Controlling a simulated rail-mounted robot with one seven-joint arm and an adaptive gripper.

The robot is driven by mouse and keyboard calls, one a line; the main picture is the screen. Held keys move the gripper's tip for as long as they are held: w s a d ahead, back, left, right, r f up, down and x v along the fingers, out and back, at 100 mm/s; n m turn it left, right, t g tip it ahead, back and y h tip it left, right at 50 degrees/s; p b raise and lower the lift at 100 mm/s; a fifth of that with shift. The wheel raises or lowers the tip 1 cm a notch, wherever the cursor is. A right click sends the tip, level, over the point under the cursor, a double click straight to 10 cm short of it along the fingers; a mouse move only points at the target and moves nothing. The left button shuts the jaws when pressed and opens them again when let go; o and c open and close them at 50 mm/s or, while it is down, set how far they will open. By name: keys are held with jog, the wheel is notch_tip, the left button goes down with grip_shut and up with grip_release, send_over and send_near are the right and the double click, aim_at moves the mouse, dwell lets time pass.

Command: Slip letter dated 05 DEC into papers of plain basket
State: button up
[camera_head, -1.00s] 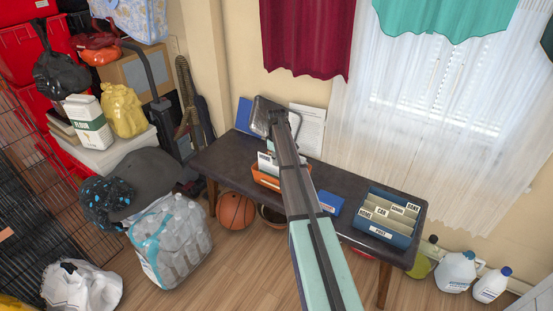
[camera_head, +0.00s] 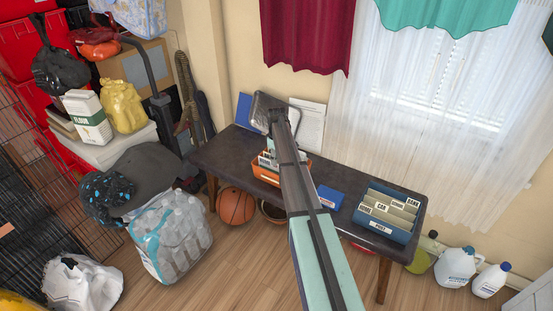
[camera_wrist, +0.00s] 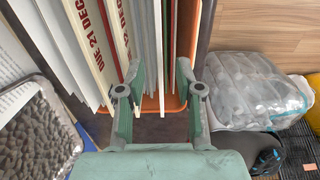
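An orange basket (camera_head: 266,177) stands on the dark table, partly hidden behind my arm. In the wrist view, the orange basket (camera_wrist: 178,104) holds several upright papers. Two cream-edged letters show red print: one reads DUE 21 DEC (camera_wrist: 100,40), and the one beside it shows a partly cut-off DEC date (camera_wrist: 124,28). No 05 DEC date is readable. My gripper (camera_wrist: 158,72) is open, its two fingers apart at the basket's end with paper edges between them; I cannot tell whether they touch. A blue basket (camera_head: 384,229) with labelled dividers and a front label stands at the table's right.
A blue item (camera_head: 330,197) lies between the baskets. A wire mesh tray (camera_head: 262,105) and white printed sheets (camera_head: 309,124) are at the back. A basketball (camera_head: 236,204) and bagged bottles (camera_head: 172,237) are on the floor. The table's left part is clear.

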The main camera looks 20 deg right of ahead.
notch_tip(320, 180, up, 12)
dwell(0.6)
dwell(0.4)
jog(key=s+a+f+m+p, duration=0.1)
jog(key=s+a+f+m, duration=0.1)
jog(key=s+a+f, duration=0.5)
jog(key=s+a+f+m+g+p, duration=0.1)
jog(key=s+a+f+m, duration=0.2)
jog(key=s+f, duration=0.7)
jog(key=s+a+f+m+p, duration=0.2)
jog(key=s+a+f, duration=0.2)
jog(key=s+f, duration=0.45)
jog(key=s+a+f+g+p, duration=0.1)
jog(key=s+a+g, duration=0.1)
jog(key=s, duration=1.1)
jog(key=s+a+f+g+p, duration=0.2)
jog(key=s+a, duration=0.3)
jog(key=s, duration=0.9)
jog(key=s+a+f+g+p, duration=0.1)
jog(key=s+a, duration=0.3)
jog(key=s, duration=0.9)
jog(key=shift+s+f+g+p, duration=0.2)
jog(key=shift+s+g+p, duration=0.2)
jog(key=shift+p, duration=0.1)
jog(key=shift+a, duration=0.1)
